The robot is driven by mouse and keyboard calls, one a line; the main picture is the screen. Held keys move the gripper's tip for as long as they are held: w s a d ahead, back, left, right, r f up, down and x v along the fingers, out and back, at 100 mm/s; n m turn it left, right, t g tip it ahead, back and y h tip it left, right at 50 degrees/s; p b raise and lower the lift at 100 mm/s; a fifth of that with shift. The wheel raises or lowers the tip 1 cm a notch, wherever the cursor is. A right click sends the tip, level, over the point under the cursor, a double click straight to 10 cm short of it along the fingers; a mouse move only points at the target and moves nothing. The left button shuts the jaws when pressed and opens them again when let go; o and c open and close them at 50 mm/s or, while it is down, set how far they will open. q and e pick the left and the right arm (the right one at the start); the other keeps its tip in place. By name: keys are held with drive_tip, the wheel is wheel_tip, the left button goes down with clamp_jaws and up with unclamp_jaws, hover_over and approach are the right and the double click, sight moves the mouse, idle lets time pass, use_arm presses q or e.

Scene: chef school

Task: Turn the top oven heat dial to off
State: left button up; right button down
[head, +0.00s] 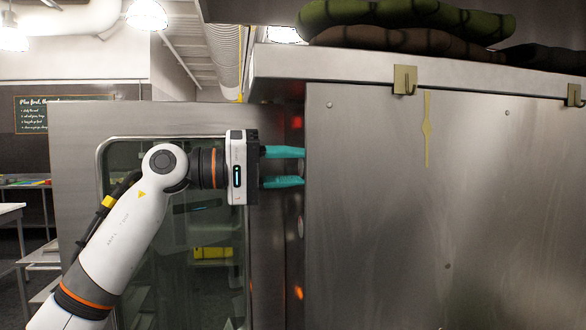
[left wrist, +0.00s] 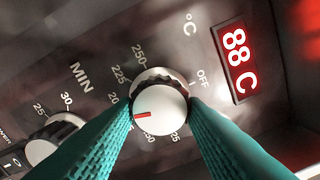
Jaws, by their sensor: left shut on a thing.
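The heat dial (left wrist: 160,108) is a round white knob with a red mark, in the middle of the left wrist view. Its red mark points left, away from the OFF label (left wrist: 203,78) at its upper right. Numbers ring the dial, and some are hidden behind my fingers. My left gripper (head: 298,168) reaches the oven's control side in the head view. Its two teal fingers (left wrist: 160,112) press on opposite sides of the dial. In the head view the steel panel's edge hides the dial. My right gripper is not in view.
A second white knob (left wrist: 54,138), beside the MIN scale, sits left of the heat dial. A large steel panel (head: 430,200) with hooks stands right of my gripper. The glass oven door (head: 150,240) stands behind my arm.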

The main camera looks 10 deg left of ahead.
use_arm(q)
drive_tip(key=n, duration=0.5)
drive_tip(key=shift+r+n, duration=0.1)
drive_tip(key=shift+n, duration=0.3)
idle(0.4)
drive_tip(key=o, duration=1)
drive_tip(key=shift+c, duration=0.2)
drive_tip(key=shift+a, duration=0.1)
drive_tip(key=shift+s+a+b, duration=0.1)
drive_tip(key=shift+a+b, duration=0.2)
drive_tip(key=shift+b, duration=0.1)
drive_tip(key=b+v, duration=0.2)
drive_tip(key=v, duration=0.4)
drive_tip(key=shift+a, duration=0.4)
